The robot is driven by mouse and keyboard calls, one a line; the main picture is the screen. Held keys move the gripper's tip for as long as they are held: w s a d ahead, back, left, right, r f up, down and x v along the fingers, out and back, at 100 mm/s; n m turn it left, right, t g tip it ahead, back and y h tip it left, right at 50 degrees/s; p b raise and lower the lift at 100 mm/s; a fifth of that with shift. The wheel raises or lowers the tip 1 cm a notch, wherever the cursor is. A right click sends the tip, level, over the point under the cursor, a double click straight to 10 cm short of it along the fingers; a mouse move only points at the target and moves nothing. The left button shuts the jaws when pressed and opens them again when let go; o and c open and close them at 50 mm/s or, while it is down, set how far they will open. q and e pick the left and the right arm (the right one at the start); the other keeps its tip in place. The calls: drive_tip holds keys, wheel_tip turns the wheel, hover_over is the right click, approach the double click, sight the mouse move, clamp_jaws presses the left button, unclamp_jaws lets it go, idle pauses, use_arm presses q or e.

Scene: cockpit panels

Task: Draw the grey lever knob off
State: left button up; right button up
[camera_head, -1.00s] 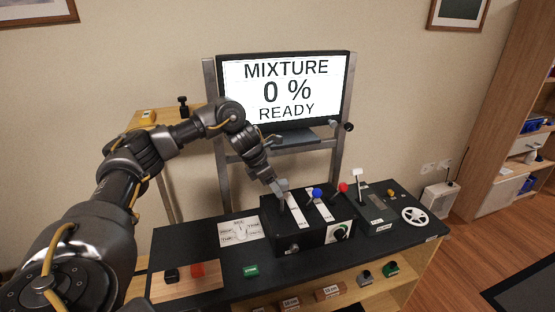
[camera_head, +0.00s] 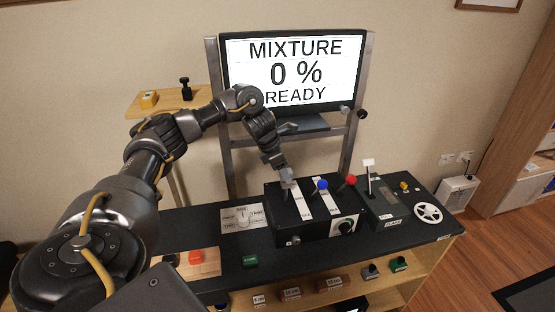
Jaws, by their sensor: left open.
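A black lever box (camera_head: 325,228) stands on the dark bench top, with white slot plates and levers on its upper face. A blue knob (camera_head: 322,185) and a red knob (camera_head: 350,180) sit on levers to the right. My left gripper (camera_head: 287,181) is open and points down at the leftmost lever of the box. The grey knob cannot be told apart from the gripper's fingers there, and I cannot tell whether they touch it. My right gripper is not in view.
A screen (camera_head: 293,72) behind the box reads MIXTURE 0 % READY. To the right of the box stand a white-topped lever (camera_head: 368,163) and a white wheel (camera_head: 428,212).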

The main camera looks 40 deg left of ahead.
use_arm(q)
drive_tip(key=shift+d+f+p, duration=0.15)
drive_tip(key=shift+f, duration=0.4)
drive_tip(key=shift+d+f+p, duration=0.15)
drive_tip(key=shift+f, duration=0.35)
drive_tip(key=shift+w+f, duration=0.25)
drive_tip(key=shift+f, duration=0.05)
drive_tip(key=shift+w+f, duration=0.1)
drive_tip(key=c, duration=1.1)
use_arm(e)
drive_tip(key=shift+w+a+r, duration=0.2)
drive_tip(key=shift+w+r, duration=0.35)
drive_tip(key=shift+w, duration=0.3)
